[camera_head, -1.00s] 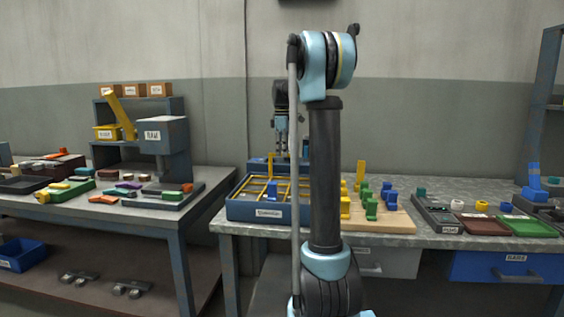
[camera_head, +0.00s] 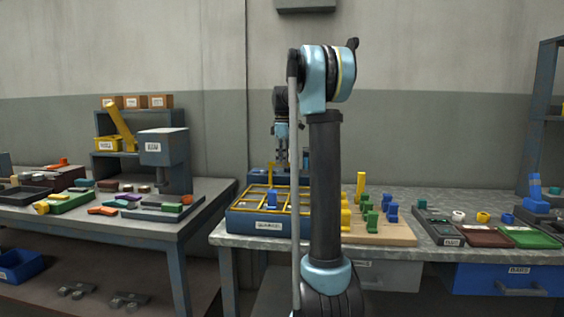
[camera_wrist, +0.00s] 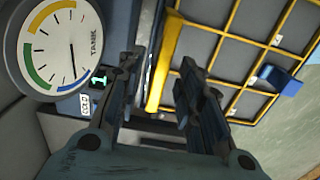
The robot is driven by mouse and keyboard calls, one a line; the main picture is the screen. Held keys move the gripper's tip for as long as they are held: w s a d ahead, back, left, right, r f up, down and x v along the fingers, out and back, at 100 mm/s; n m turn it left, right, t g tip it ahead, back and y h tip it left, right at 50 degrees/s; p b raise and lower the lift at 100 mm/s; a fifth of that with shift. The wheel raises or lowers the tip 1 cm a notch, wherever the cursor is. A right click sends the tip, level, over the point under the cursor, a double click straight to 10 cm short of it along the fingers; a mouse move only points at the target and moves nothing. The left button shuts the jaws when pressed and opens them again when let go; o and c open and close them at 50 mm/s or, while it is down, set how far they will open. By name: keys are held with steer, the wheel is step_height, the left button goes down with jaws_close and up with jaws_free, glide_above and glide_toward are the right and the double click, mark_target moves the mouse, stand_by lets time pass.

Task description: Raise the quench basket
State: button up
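The quench basket is a yellow grid frame (camera_head: 291,188) over the blue tank (camera_head: 240,222) at the left end of the right bench. A blue block (camera_head: 272,198) sits in it. The grid also shows in the wrist view (camera_wrist: 233,37), with the blue block at its right. My gripper (camera_head: 283,163) is at the back of the basket, pointing down, partly behind my arm. In the wrist view my gripper (camera_wrist: 158,62) has its fingers apart, with a yellow bar (camera_wrist: 161,70) between them. I see gaps beside the bar; contact is not clear.
A round tank gauge (camera_wrist: 62,47) and a small display (camera_wrist: 98,78) stand close beside my left finger. A wooden board (camera_head: 390,235) with colored blocks lies right of the tank. Trays (camera_head: 480,238) lie farther right. Another bench (camera_head: 120,226) stands at left.

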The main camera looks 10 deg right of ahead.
step_height(320, 180, up, 12)
steer(key=shift+f, duration=0.2)
stand_by(0.5)
